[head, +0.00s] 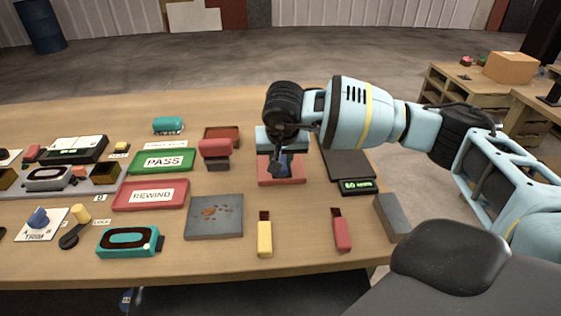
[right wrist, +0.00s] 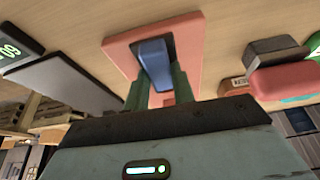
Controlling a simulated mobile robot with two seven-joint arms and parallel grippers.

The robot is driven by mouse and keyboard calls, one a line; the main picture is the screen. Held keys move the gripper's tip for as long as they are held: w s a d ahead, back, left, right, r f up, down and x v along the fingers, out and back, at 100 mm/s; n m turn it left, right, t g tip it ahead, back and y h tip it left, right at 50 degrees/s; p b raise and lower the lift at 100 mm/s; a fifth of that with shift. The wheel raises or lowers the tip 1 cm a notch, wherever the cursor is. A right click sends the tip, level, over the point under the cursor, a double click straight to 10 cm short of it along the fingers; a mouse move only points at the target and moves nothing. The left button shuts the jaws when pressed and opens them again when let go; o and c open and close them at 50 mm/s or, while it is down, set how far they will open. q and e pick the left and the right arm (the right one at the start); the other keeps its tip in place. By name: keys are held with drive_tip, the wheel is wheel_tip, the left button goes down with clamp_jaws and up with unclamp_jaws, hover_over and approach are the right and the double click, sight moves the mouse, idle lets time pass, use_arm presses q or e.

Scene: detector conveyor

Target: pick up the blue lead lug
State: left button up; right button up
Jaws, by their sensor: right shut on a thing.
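The blue lead lug (right wrist: 153,58) is between the two green fingers of my right gripper (right wrist: 160,84) in the right wrist view. The fingers are shut on its sides. The lug is over a dark patch on the red block or plate (right wrist: 120,45); whether it still touches it I cannot tell. In the head view the right gripper (head: 278,162) points down at the red plate (head: 282,181), with the blue lug (head: 285,160) partly hidden behind the dark fingers. My left gripper is not in view.
A green PASS tray (head: 160,172) and a red REWIND tray (head: 150,195) lie to the left. A grey plate (head: 214,217), a yellow stick (head: 264,240) and a red stick (head: 341,232) lie in front. A dark panel (head: 347,163) is at right. A blue piece (head: 38,217) rests on the TRIM card.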

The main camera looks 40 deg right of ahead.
clamp_jaws()
drive_tip(key=shift+r, duration=0.1)
drive_tip(key=shift+r, duration=0.45)
drive_tip(key=shift+s+a+r, duration=0.1)
drive_tip(key=shift+s+r, duration=0.05)
drive_tip(key=shift+r, duration=0.05)
drive_tip(key=s+a, duration=0.3)
drive_tip(key=s, duration=0.2)
drive_tip(key=s+a+b, duration=0.1)
drive_tip(key=s+a, duration=0.2)
drive_tip(key=s, duration=0.1)
drive_tip(key=s+a, duration=0.3)
drive_tip(key=s, duration=0.2)
drive_tip(key=shift+s+a, duration=0.35)
drive_tip(key=shift+a, duration=0.05)
